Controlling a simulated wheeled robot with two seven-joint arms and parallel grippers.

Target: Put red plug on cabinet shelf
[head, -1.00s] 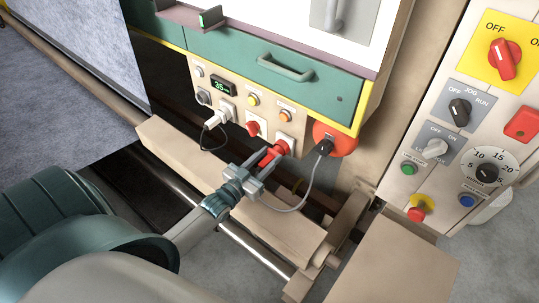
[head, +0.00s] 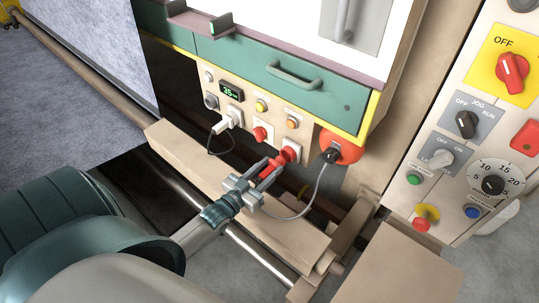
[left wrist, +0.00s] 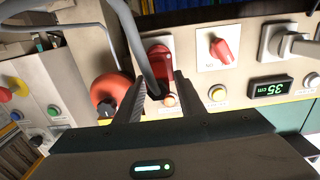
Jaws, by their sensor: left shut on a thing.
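The red plug (head: 271,168) is between the fingers of my left gripper (head: 262,178), which is shut on it in front of the white socket (head: 293,147). In the left wrist view the red plug (left wrist: 159,56) stands between the two dark fingers, close against its socket plate. I cannot tell whether its pins are still in the socket. A maroon ledge (head: 190,24) with upright end pieces juts out at the base of the white cabinet (head: 280,15), at the upper left; it looks empty where visible. My right gripper is not in view.
A white plug (head: 222,125) and a red knob (head: 261,134) are left of the socket. A green drawer handle (head: 281,74) sticks out above. A beige beam (head: 290,232) lies below.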

